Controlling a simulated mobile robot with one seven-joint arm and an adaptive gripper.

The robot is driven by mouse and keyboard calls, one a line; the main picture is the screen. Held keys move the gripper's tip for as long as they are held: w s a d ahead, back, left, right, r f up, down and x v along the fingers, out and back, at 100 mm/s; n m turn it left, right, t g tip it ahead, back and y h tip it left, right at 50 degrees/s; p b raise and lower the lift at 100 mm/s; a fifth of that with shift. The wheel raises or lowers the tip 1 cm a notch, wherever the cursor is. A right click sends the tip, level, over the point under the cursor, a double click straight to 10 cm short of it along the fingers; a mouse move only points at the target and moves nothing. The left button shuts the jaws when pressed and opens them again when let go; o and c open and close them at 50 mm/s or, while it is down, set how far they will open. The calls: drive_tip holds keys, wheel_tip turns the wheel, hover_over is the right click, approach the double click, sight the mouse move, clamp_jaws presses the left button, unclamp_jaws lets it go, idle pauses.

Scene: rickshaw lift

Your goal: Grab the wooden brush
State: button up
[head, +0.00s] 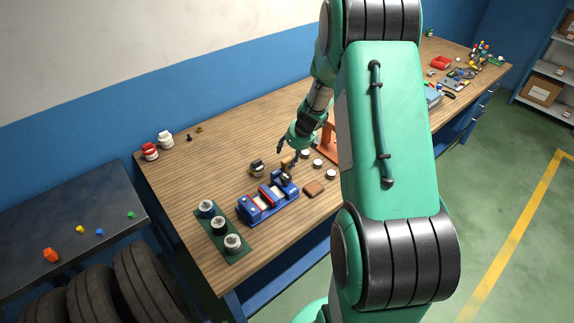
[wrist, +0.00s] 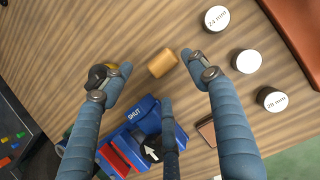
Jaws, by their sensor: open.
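A small tan wooden piece (wrist: 163,63) lies on the wooden bench between my fingertips in the wrist view. It looks like the wooden brush, but no bristles can be made out. In the head view it shows as a small tan spot (head: 286,163) just below my fingers. My gripper (wrist: 157,76) is open, with a finger on each side of the piece and a third finger nearer the camera. In the head view my gripper (head: 291,153) is over the middle of the bench. I cannot tell whether any finger touches the piece.
A blue device (wrist: 148,113) with red parts and a "SHUT" label stands close to my fingers. A dark round item with yellow (wrist: 98,76) sits by the left finger. White round caps (wrist: 216,18) and a brown flat block (wrist: 207,132) lie to the right.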

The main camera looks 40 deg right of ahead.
sight(288, 160)
drive_tip(key=x, duration=0.1)
drive_tip(key=b+x, duration=0.2)
drive_tip(key=x, duration=0.1)
drive_tip(key=shift+s+d+f, duration=0.15)
drive_tip(key=shift+d, duration=0.1)
drive_tip(key=shift+w+f, duration=0.25)
drive_tip(key=shift+f, duration=0.2)
drive_tip(key=shift+c, duration=0.6)
drive_tip(key=c, duration=1.1)
